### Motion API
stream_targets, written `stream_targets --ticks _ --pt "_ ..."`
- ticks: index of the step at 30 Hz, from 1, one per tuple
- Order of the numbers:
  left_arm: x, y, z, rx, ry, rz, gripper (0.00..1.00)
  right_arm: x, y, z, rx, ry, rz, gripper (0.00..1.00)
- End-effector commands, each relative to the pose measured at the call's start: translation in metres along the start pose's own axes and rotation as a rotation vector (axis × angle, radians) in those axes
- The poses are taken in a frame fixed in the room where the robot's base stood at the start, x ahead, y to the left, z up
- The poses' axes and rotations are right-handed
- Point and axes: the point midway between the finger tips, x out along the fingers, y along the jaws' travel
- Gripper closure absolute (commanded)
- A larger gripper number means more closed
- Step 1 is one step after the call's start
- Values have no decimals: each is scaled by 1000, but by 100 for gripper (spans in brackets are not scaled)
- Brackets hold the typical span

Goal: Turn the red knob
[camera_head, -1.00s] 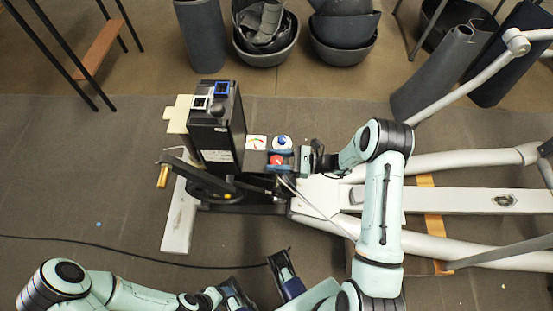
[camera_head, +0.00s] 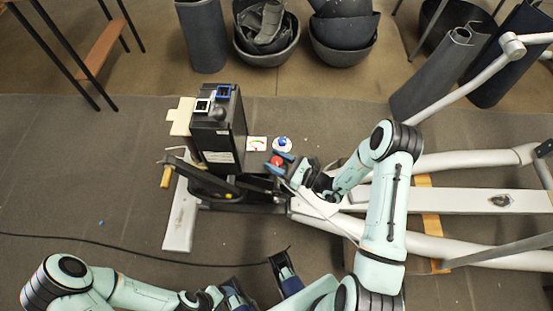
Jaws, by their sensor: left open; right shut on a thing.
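The red knob (camera_head: 276,161) sits on the front of the machine, just right of the tall black box (camera_head: 217,130). My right gripper (camera_head: 278,163) reaches in from the right with its blue fingertips on either side of the knob, shut on it. The gripper is tilted and its fingers hide part of the knob. My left gripper (camera_head: 259,285) is open and empty at the bottom centre, away from the machine.
A blue knob (camera_head: 281,143) and a white gauge (camera_head: 257,143) sit just above the red knob. A black lever with an orange handle (camera_head: 165,176) lies to the left. White frame tubes (camera_head: 470,160) extend right.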

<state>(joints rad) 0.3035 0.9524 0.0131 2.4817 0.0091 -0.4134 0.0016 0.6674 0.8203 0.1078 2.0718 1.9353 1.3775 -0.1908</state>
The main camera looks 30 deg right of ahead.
Motion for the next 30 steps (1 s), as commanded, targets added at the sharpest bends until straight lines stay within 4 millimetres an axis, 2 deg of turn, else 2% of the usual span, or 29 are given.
stream_targets --ticks 9,23,24,25,26,30 --pt "-5 1 3 -1 -9 -2 31 0 0 0 1 -1 -114 82" --pt "-5 1 3 -1 -10 -2 31 0 0 0 -1 -1 -130 82" --pt "-5 1 3 -1 -10 -2 31 0 0 0 -1 -1 -130 45" --pt "-5 1 3 -1 -10 -2 31 0 0 0 -1 -1 -130 36" --pt "-5 1 3 -1 -10 -2 31 0 0 0 -1 -1 -129 32" --pt "-5 1 3 -1 -10 -2 31 0 0 0 -1 -1 -129 32"
